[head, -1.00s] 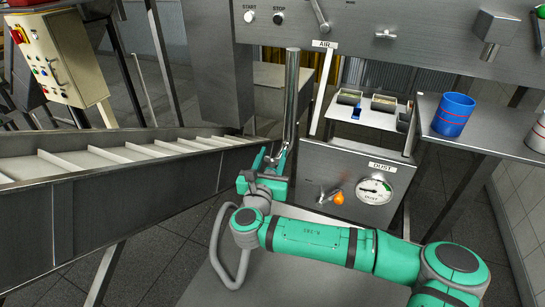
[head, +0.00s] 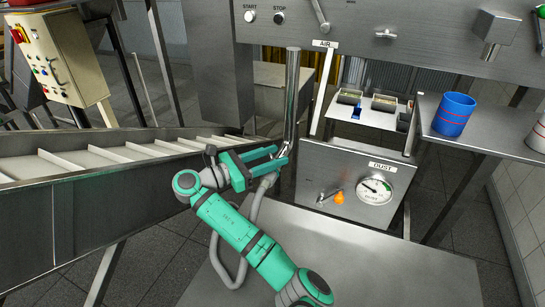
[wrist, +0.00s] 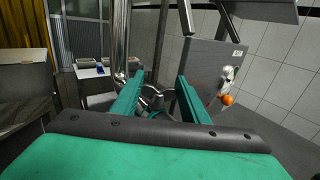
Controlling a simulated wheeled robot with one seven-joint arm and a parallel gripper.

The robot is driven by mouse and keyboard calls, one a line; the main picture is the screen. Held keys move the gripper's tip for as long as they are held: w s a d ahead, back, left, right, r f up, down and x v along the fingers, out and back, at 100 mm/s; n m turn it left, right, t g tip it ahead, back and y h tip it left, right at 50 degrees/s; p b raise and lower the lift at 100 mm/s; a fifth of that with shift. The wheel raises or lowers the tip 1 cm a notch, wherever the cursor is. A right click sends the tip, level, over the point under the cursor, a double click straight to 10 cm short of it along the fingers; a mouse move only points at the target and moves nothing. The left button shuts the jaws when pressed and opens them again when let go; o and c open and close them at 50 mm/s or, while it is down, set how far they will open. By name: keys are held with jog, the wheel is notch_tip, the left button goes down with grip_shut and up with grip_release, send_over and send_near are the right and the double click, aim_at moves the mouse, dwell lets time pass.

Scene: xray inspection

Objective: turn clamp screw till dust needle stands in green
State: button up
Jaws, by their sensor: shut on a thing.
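The dust gauge (head: 375,191) is a round white dial on the steel box, with a green band at its upper right. Its small dark needle seems to point to the left, outside the green. My gripper (head: 284,154) has its green fingers at the foot of the upright steel pipe (head: 292,95), shut on the clamp screw there. The fingers hide most of the screw in the head view. In the wrist view, the metal clamp (wrist: 156,99) shows between the fingers, with my gripper (wrist: 160,82) reaching around it.
An orange knob (head: 339,198) sits on the box left of the gauge. The conveyor (head: 100,195) lies close at the left. A grey hose hangs below the clamp. A blue cup (head: 453,115) stands on the right shelf (head: 490,125).

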jog(key=m+g+h, duration=0.1)
jog(key=g, duration=0.1)
jog(key=m+g, duration=0.2)
jog(key=g, duration=0.1)
jog(key=shift+h, duration=0.4)
jog(key=shift+m+g, duration=0.5)
jog(key=shift+g, duration=0.1)
jog(key=shift+d+r+m+g, duration=0.1)
jog(key=shift+d+m+g, duration=0.05)
jog(key=shift+m+g, duration=0.25)
jog(key=o, duration=1.1)
jog(key=shift+c, duration=0.2)
